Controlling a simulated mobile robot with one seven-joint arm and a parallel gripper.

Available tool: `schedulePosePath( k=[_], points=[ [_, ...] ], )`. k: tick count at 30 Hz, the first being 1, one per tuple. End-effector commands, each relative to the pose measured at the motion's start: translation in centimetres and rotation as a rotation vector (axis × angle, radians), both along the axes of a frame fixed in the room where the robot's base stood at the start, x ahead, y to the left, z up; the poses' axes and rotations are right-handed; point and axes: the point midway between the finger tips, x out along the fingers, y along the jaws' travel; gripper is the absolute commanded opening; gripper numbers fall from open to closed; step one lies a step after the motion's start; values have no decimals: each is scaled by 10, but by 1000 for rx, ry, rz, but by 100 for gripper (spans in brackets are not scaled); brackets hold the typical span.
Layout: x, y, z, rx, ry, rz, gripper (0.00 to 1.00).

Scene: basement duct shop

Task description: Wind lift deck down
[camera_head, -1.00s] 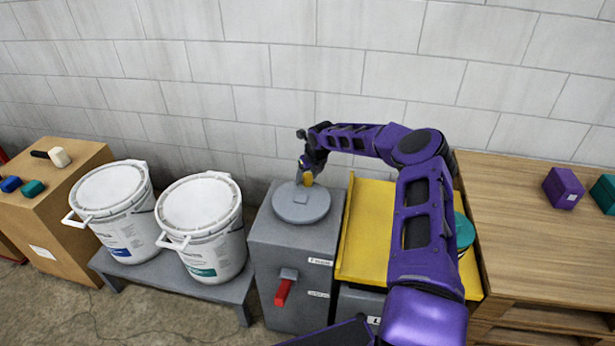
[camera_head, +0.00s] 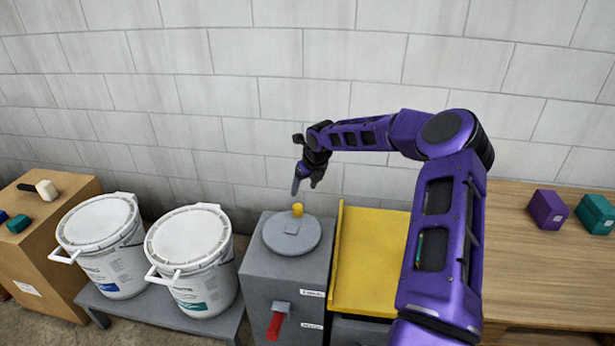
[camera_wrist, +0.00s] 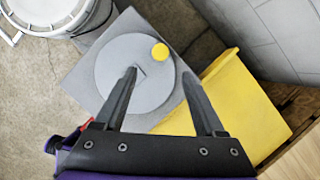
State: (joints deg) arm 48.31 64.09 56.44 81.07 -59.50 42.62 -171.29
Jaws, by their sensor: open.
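A grey box (camera_head: 262,272) stands against the wall with a round grey disc (camera_head: 272,240) on top. A small yellow knob (camera_head: 297,209) stands upright near the disc's far edge; it also shows in the wrist view (camera_wrist: 160,52). The yellow lift deck (camera_head: 372,262) is just right of the box, with a raised lip on its left side. A red-handled lever (camera_head: 275,325) is on the box's front. My gripper (camera_head: 305,185) is open and empty above the disc, apart from the knob. In the wrist view its fingers (camera_wrist: 160,73) point toward the disc and knob.
Two white buckets (camera_head: 100,235) (camera_head: 190,250) stand on a low grey bench left of the box. A cardboard-coloured crate (camera_head: 50,250) is farther left. A wooden surface (camera_head: 540,270) at right holds a purple block (camera_head: 547,210) and a teal block (camera_head: 595,213). The block wall is close behind.

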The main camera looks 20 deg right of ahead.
Motion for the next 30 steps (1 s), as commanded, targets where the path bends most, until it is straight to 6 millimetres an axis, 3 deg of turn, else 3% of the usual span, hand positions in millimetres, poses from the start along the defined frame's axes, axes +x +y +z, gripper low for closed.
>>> schedulePosePath(
  k=[3,7,19,25,30],
  points=[
    [-8,-2,23,-2,-1,0,72],
    [-14,-3,36,0,0,-1,72],
    [-17,-3,42,1,0,0,70],
    [-28,-1,29,82,48,-90,34],
    [-60,9,-2,330,206,-389,3]
  ],
)
